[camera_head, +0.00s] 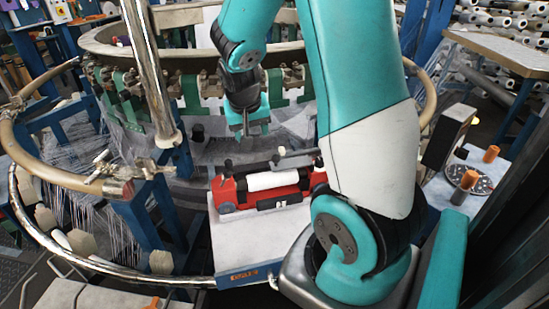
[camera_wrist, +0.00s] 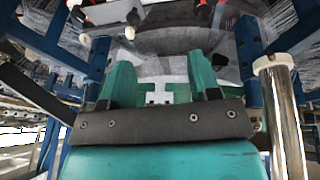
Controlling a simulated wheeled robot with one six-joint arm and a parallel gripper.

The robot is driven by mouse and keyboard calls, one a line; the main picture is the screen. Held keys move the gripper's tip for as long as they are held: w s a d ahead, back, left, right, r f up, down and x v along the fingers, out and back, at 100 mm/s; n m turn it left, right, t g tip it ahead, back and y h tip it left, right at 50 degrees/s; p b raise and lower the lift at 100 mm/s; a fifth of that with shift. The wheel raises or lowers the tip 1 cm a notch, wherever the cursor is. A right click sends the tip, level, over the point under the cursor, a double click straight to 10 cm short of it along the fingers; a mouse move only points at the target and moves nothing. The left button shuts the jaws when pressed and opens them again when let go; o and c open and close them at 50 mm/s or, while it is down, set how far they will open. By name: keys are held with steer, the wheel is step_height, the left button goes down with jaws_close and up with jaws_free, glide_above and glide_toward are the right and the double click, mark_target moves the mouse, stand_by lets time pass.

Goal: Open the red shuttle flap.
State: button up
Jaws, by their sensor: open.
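The red shuttle (camera_head: 228,196) sits on a pale block at the loom's front in the head view, with a white roll (camera_head: 272,180) lying along it. A grey bar (camera_head: 296,154) with a dark knob is above its back right side; I cannot tell whether this is the flap. My gripper (camera_head: 249,134) hangs behind and above the shuttle, open and empty, apart from it. In the wrist view its two teal fingers (camera_wrist: 163,75) are spread, and red parts (camera_wrist: 205,14) show beyond them at the top edge. My arm hides the shuttle's right end.
The loom's round rim (camera_head: 110,48) with green straps stands behind. A metal post (camera_head: 150,70) rises left of my gripper, and a curved tan rail (camera_head: 60,178) runs at left. A side table with orange-topped spools (camera_head: 491,154) stands at right. The pale block (camera_head: 230,245) has bare room in front of the shuttle.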

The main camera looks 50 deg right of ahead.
steer(key=m+h, duration=0.1)
glide_toward(275, 157)
steer(key=shift+g, duration=0.3)
steer(key=x, duration=0.5)
steer(key=p+x, duration=0.1)
steer(key=x, duration=0.5)
steer(key=shift+w+d, duration=0.15)
steer(key=shift+w, duration=0.1)
steer(key=shift+c, duration=0.4)
